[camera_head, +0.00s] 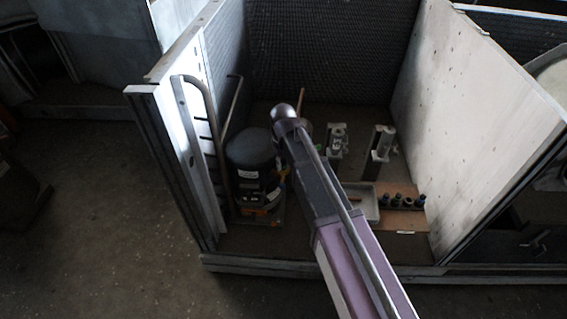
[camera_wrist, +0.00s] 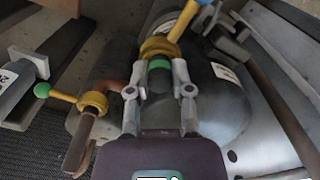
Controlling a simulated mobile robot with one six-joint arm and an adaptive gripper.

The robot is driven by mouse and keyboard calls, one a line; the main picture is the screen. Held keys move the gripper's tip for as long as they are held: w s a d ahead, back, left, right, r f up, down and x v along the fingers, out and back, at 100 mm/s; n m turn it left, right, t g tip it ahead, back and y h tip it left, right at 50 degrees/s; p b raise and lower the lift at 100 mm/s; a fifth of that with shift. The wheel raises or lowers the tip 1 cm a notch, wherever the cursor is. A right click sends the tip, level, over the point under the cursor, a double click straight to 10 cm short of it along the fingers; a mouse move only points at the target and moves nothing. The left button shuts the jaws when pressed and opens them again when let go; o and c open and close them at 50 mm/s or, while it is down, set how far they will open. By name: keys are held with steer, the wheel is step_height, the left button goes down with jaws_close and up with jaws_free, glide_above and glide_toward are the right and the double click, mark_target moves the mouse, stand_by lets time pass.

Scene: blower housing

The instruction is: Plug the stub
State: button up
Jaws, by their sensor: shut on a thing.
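In the wrist view my gripper (camera_wrist: 158,80) is shut on a dark plug with a green band (camera_wrist: 158,65). Just beyond the plug is a yellow collar (camera_wrist: 159,46) with a yellow lever and a blue knob (camera_wrist: 205,2). The plug overlaps this collar in the picture; I cannot tell whether they touch. At left a second yellow collar (camera_wrist: 94,101), with a green-knobbed lever (camera_wrist: 42,90), sits around a brown pipe stub (camera_wrist: 80,140). In the head view my arm hides my gripper, near a black compressor (camera_head: 250,150).
Several dark plugs stand on a wooden board (camera_head: 400,220) at the right, beside a grey tray (camera_head: 362,203). Two grey fixtures (camera_head: 337,140) (camera_head: 381,143) stand behind. A bent pipe (camera_head: 213,120) rises left of the compressor. A pale side panel (camera_head: 470,120) bounds the right.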

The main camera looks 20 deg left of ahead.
mark_target(284, 162)
stand_by(0.4)
steer(key=o, duration=0.9)
steer(key=o, duration=0.4)
steer(key=shift+o, duration=0.2)
steer(key=shift+r, duration=0.1)
steer(key=shift+r+p, duration=3.4)
steer(key=shift+p, duration=0.15)
steer(key=shift+d, duration=0.15)
